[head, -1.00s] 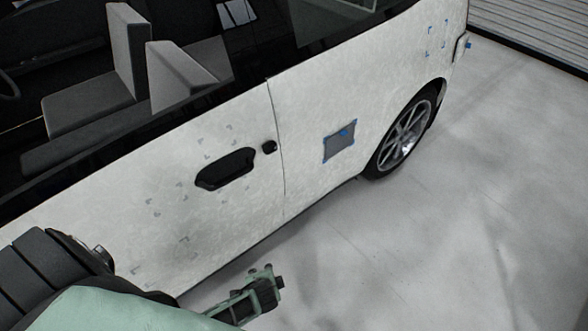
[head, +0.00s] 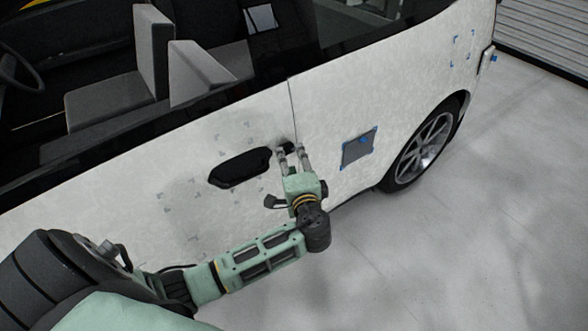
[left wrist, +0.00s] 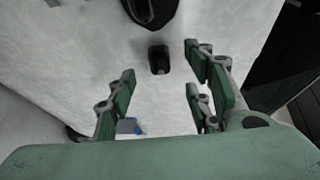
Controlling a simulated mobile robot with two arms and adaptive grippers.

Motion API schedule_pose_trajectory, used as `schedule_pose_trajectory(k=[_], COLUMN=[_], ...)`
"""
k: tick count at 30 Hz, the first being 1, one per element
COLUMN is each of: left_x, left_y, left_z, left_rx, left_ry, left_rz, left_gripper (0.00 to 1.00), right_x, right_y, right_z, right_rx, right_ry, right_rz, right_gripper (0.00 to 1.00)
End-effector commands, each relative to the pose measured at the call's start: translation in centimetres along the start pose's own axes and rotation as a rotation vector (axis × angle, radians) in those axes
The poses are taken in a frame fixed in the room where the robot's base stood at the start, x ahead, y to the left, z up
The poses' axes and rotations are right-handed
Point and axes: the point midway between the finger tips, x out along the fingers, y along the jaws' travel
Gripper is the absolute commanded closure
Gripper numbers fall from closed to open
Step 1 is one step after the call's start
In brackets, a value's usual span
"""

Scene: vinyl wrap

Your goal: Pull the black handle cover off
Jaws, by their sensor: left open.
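The small black handle cover (head: 288,147) sits on the white car door, just right of the larger black door handle (head: 240,168). My left gripper (head: 291,153) has its fingers at the small cover and partly hides it in the head view. In the left wrist view the cover (left wrist: 158,60) lies between and slightly beyond the open fingers (left wrist: 159,78), apart from them. The lower part of the large handle (left wrist: 150,10) shows at the top of that view. My right gripper is not in view.
A grey patch (head: 358,149) with blue tape is on the panel right of the door seam. Blue tape marks (head: 462,48) are further back. The rear wheel (head: 427,147) is at the right. Open floor (head: 450,250) lies beside the car.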

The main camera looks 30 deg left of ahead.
Motion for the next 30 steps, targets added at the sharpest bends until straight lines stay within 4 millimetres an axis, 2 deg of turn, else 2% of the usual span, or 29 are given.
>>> schedule_pose_trajectory(k=[3, 9, 20, 30], left_x=[2.0, 4.1, 4.7, 4.7], left_y=[-0.2, 0.0, 0.1, 0.1], left_z=[0.0, 0.0, 0.0, 0.0], left_rx=[0.001, 0.001, 0.000, 0.000], left_ry=[-0.001, 0.000, 0.001, 0.001], left_rz=[-0.001, 0.001, 0.003, 0.003], left_gripper=[0.53, 0.53, 0.53, 0.82], right_x=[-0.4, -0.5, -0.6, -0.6], right_y=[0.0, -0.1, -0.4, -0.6], right_z=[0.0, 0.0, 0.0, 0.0], right_rx=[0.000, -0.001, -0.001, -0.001], right_ry=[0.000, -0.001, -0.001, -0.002], right_rz=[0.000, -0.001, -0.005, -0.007], right_gripper=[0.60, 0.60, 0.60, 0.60])
